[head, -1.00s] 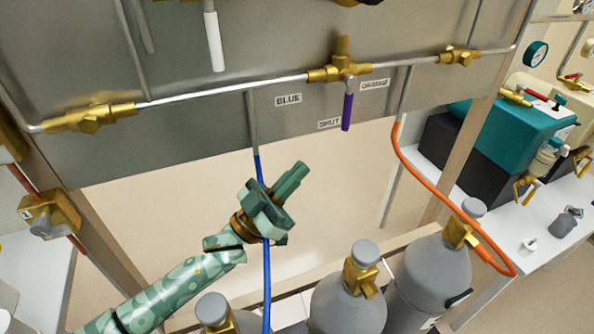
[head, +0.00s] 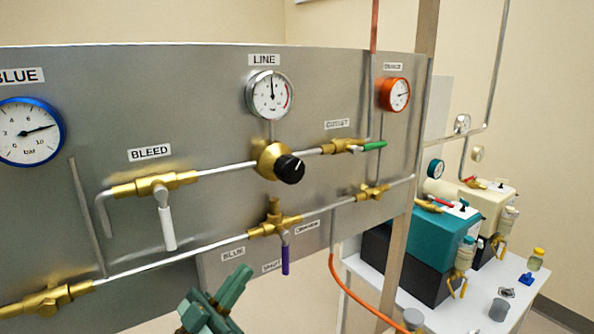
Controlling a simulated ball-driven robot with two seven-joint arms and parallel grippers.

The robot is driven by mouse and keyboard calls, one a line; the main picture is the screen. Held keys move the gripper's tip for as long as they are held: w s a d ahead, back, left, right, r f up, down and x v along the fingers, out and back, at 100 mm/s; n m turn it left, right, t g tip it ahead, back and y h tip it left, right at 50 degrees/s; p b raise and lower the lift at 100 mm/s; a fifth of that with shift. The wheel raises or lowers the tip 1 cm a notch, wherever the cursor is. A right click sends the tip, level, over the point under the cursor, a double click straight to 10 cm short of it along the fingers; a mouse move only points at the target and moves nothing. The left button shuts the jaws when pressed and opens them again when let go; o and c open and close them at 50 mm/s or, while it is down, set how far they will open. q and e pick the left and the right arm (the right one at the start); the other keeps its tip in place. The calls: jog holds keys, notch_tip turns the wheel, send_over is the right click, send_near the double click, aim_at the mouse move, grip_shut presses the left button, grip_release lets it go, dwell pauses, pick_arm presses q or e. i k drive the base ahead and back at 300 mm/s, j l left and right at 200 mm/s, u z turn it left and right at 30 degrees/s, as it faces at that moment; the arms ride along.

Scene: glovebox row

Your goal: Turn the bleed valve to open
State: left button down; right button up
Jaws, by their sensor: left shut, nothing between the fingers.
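The bleed valve (head: 154,184) is a brass body on a short pipe at the panel's left, under the label BLEED (head: 150,153). Its white lever (head: 167,228) hangs down, across the pipe. My left gripper (head: 232,285) is green, shut and empty, at the bottom of the head view. It is below and to the right of the white lever and apart from it. My right gripper is not in view.
The purple-handled selector valve (head: 285,260) hangs near my left gripper. A black-knobbed regulator (head: 290,169), the green outlet lever (head: 373,146) and gauges LINE (head: 269,95), blue (head: 27,132) and orange (head: 400,95) are on the panel. Pumps (head: 430,240) stand at right.

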aim_at(161, 193)
jog(key=k, duration=1)
